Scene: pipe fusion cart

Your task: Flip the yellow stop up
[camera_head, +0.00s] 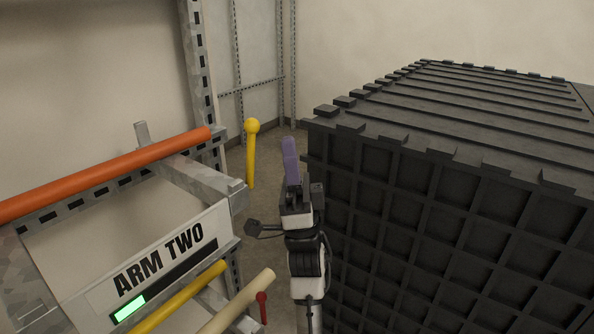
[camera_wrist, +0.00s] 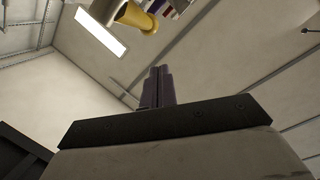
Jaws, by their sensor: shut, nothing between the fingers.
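The yellow stop (camera_head: 251,152) is a short bar with a round knob on its upper end. It stands nearly upright at the end of the grey metal arm, to the left of my gripper in the head view. My gripper (camera_head: 289,150) has purple fingers pointing up, shut and empty, and apart from the stop in the picture. In the wrist view the shut fingers (camera_wrist: 157,85) point up, and a yellow part (camera_wrist: 136,17), probably the stop, shows above and left of them.
A large black ribbed crate (camera_head: 440,190) stands close on the right. On the left are an orange pipe (camera_head: 110,172), an "ARM TWO" sign (camera_head: 160,262), a yellow pipe (camera_head: 180,297), a cream pipe (camera_head: 238,302) and a small red-knobbed lever (camera_head: 262,306). Metal rack posts (camera_head: 200,75) stand behind.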

